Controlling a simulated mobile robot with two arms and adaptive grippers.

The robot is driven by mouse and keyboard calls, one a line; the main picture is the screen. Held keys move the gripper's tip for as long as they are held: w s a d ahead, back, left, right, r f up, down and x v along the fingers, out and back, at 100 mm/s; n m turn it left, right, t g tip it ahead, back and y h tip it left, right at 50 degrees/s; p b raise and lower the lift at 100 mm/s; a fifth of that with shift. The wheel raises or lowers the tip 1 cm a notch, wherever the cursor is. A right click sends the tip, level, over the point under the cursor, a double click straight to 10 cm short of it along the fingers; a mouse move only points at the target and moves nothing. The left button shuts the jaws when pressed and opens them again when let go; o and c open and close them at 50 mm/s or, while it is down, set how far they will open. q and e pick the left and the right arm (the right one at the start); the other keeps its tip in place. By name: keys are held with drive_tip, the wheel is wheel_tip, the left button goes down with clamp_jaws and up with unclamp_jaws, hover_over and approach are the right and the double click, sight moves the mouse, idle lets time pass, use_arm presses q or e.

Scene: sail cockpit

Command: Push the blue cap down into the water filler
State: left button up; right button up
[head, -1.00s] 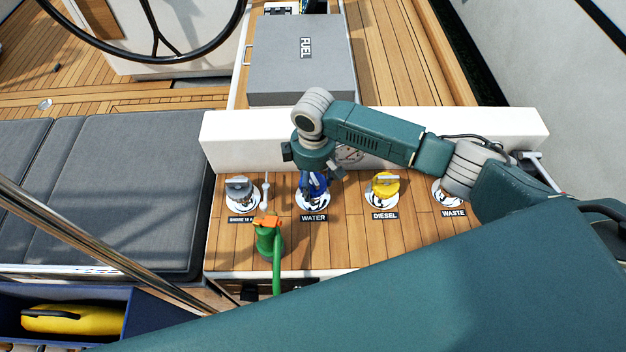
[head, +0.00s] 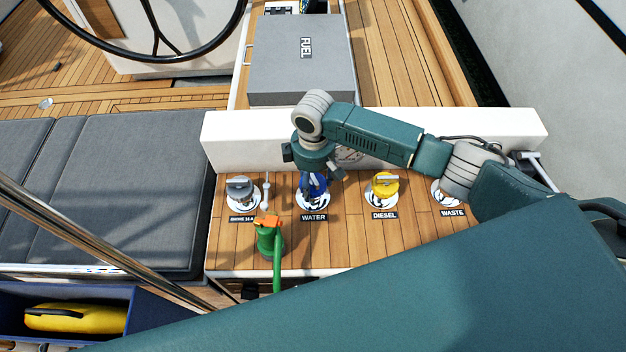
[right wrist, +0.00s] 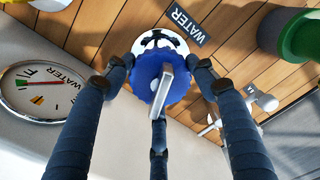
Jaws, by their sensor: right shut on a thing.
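The blue cap (head: 316,188) is at the water filler (head: 303,203), above the WATER label. In the right wrist view the ribbed blue cap (right wrist: 148,76) has a grey bar handle across its top. Behind it shows the black-and-white filler plate (right wrist: 170,35). My right gripper (head: 313,180) points down with its dark fingers around the cap, shut on it. The fingers and cap hide the filler opening, so I cannot tell how deep the cap sits. My left gripper is out of view.
A grey cap (head: 240,187) is on the left and a yellow cap (head: 385,184) on the DIESEL filler to the right. A green hose nozzle (head: 268,240) stands in front. A white coaming (head: 480,133) with a water gauge (right wrist: 40,90) rises behind.

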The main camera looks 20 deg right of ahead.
drive_tip(key=shift+r+p, duration=0.1)
drive_tip(key=shift+p, duration=0.35)
drive_tip(key=shift+f+b, duration=0.35)
drive_tip(key=shift+f, duration=0.3)
idle(0.3)
drive_tip(key=o, duration=1.1)
wheel_tip(320, 180, up, 9)
drive_tip(key=p, duration=0.9)
drive_tip(key=shift+f, duration=0.1)
drive_tip(key=shift+r+p, duration=0.95)
drive_tip(key=shift+r, duration=0.2)
